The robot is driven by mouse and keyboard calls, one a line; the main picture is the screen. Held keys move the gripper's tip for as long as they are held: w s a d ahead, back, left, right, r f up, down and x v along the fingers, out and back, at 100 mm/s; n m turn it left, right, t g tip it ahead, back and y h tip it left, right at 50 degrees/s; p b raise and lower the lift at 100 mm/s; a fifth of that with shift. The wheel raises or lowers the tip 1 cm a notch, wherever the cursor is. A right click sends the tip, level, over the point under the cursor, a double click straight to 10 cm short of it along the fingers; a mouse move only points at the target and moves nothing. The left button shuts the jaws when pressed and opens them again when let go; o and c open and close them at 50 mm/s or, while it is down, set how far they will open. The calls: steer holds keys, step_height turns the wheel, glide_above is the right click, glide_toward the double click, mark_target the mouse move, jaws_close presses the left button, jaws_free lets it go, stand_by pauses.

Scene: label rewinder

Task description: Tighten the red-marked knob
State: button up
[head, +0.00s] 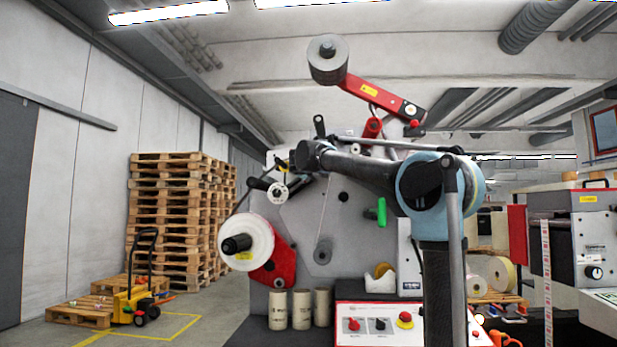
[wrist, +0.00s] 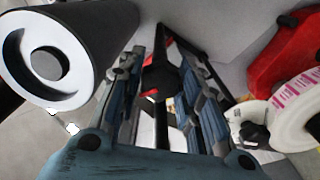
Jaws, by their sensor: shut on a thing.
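In the wrist view, a black knob (wrist: 160,76) with a small red mark at its lower left sits between the two fingers of my gripper (wrist: 158,88). The gripper is shut on this knob, with one finger on each side. The far side of the knob is hidden. In the head view, my gripper (head: 286,166) is small and partly hidden by my arm, at the upper left of the grey label rewinder (head: 345,215). The knob cannot be made out clearly there.
A black roller with a white end (wrist: 48,62) is close on the left in the wrist view. A label roll (wrist: 302,112) and a red arm (wrist: 285,48) are at the right. A red-edged control panel (head: 380,318) and several cardboard cores (head: 301,310) stand below.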

steer(key=shift+a+m, duration=0.1)
steer(key=shift+m, duration=0.9)
steer(key=o, duration=1.1)
steer(key=s, duration=1.1)
steer(key=shift+s+a, duration=0.15)
steer(key=shift+s, duration=0.25)
steer(key=shift+f, duration=0.1)
